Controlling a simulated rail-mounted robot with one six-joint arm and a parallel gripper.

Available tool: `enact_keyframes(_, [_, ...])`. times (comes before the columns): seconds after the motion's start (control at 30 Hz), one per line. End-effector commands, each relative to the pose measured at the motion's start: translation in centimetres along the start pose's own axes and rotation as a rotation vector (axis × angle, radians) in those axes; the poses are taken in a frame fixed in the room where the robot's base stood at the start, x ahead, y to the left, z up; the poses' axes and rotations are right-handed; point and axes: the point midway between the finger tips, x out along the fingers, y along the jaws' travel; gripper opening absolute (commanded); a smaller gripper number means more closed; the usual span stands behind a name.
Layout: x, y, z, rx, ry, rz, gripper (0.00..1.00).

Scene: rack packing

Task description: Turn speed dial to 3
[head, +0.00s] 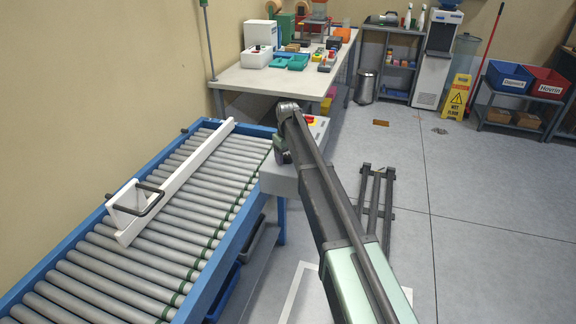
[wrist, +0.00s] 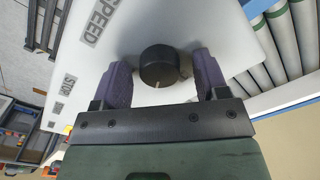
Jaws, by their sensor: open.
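The speed dial (wrist: 159,66) is a round black knob with a pale pointer mark, on a light grey panel (wrist: 232,40) with a SPEED label (wrist: 101,20). My gripper (wrist: 162,80) is open in the wrist view, with one purple-grey finger on each side of the dial. Gaps show between the dial and both fingers. No scale numbers are readable, so I cannot tell the setting. In the head view the control box (head: 281,180) stands at the conveyor's right edge, and my arm hides the dial and my fingertips.
The roller conveyor (head: 165,213) with blue rails lies beside the control box, with a white guide bar (head: 180,180) across it. A red and yellow button (head: 311,119) sits on the box. A cluttered workbench (head: 262,80) stands behind. Open floor (head: 465,210) lies to the right.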

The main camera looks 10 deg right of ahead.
Motion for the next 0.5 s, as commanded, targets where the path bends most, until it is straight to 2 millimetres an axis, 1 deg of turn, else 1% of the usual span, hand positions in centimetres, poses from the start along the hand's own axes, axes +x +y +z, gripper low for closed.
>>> enact_keyframes(0.17, [-0.14,0.0,0.0,0.0,0.0,0.0,0.67])
enact_keyframes(0.2, [-0.15,0.0,0.0,0.0,0.0,0.0,0.66])
enact_keyframes(0.37, [-0.15,0.0,0.01,0.0,0.0,0.0,0.41])
enact_keyframes(0.5, [-0.14,0.0,0.0,0.0,0.0,0.0,0.2])
